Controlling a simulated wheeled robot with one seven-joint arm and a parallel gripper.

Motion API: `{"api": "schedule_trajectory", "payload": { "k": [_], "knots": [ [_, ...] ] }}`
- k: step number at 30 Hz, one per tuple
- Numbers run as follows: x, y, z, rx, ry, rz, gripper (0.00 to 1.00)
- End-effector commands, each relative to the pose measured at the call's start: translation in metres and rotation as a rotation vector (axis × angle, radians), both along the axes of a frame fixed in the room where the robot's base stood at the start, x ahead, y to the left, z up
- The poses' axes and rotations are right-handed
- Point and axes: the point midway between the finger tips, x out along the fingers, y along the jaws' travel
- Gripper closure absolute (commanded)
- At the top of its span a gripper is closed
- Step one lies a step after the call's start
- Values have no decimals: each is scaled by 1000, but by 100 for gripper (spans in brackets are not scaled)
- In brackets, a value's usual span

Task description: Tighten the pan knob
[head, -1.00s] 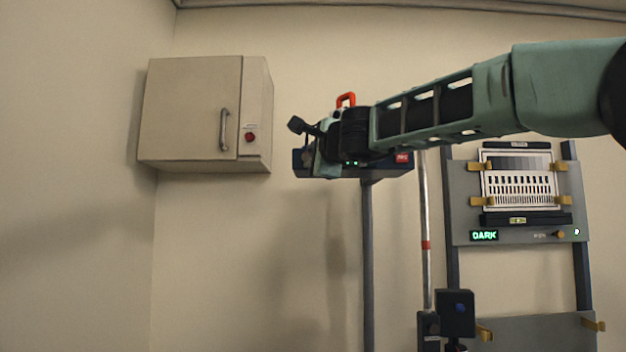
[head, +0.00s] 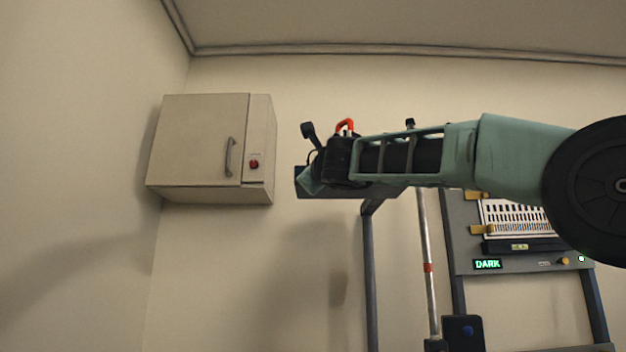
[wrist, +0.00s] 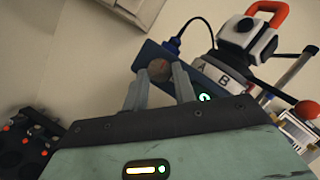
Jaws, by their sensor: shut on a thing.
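The pan knob (wrist: 158,70) is a small round brownish disc in the wrist view, at the edge of a dark blue box (wrist: 205,84). My gripper (wrist: 160,82) has its two grey-green fingers on either side of the knob and is shut on it. In the head view my gripper (head: 311,181) is at the left end of the dark box (head: 380,192) on a post. There the knob and fingertips are hidden by my wrist.
A black-and-white device (wrist: 246,38) with an orange handle (wrist: 268,14) sits beside the knob, close to my wrist. A beige wall cabinet (head: 200,140) hangs at the left. A chart panel (head: 520,262) reading DARK and a silver pole (head: 425,245) stand right.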

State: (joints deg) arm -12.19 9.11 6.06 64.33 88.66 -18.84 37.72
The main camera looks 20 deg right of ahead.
Motion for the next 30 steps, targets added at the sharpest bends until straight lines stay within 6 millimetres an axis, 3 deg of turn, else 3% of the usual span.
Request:
{"api": "schedule_trajectory", "payload": {
  "k": [14,15,17,26,30],
  "knots": [
    [1,0,-2,13,0,0,96],
    [1,0,-2,13,0,0,65],
    [1,0,-2,13,0,0,51],
    [-1,0,-1,11,-2,0,51],
    [-13,1,-5,11,-5,0,51]
  ]
}}
